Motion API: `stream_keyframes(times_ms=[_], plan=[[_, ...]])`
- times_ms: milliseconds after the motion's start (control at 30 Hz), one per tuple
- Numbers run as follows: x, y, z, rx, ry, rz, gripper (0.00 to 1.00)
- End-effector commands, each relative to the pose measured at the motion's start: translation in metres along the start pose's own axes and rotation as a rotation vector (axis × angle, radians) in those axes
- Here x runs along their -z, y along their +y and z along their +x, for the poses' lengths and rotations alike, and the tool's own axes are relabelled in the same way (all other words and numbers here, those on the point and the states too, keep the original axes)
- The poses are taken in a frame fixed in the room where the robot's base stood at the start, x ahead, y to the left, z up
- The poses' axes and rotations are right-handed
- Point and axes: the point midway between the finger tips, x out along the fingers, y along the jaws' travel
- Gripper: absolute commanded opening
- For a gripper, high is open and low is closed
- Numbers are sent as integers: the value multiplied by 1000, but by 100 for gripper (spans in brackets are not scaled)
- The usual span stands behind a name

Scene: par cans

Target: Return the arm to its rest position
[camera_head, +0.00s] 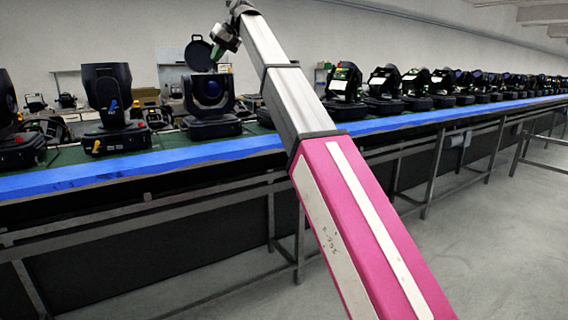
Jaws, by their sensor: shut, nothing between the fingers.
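My arm, with a pink lower section and a silver upper section, reaches up and away from the bottom right of the head view. It ends in my gripper (216,52), small and dark with a greenish tip, at the upper left of the centre. The gripper is shut and empty. It hangs above the table, in front of a round black disc-shaped part in the picture. How far it is from the lamps below is hard to tell.
A long table with a blue front edge (190,155) crosses the view on metal legs. Black moving-head lamps stand along it, including one at the left (107,92), one below the gripper (208,95) and a row at the right (384,82). The grey floor (490,240) at the lower right is clear.

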Motion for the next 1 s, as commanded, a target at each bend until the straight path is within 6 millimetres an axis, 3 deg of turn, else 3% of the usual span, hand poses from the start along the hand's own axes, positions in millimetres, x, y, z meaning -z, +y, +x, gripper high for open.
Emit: stream_keyframes(times_ms=[267, 467, 767, 1000], plan=[[-26, 49, 39, -34, -7, 51, 0], [-59, 104, 82, -76, -17, 109, 0], [-155, 224, 169, -176, -45, 235, 0], [-247, 305, 226, -259, -75, 327, 0]])
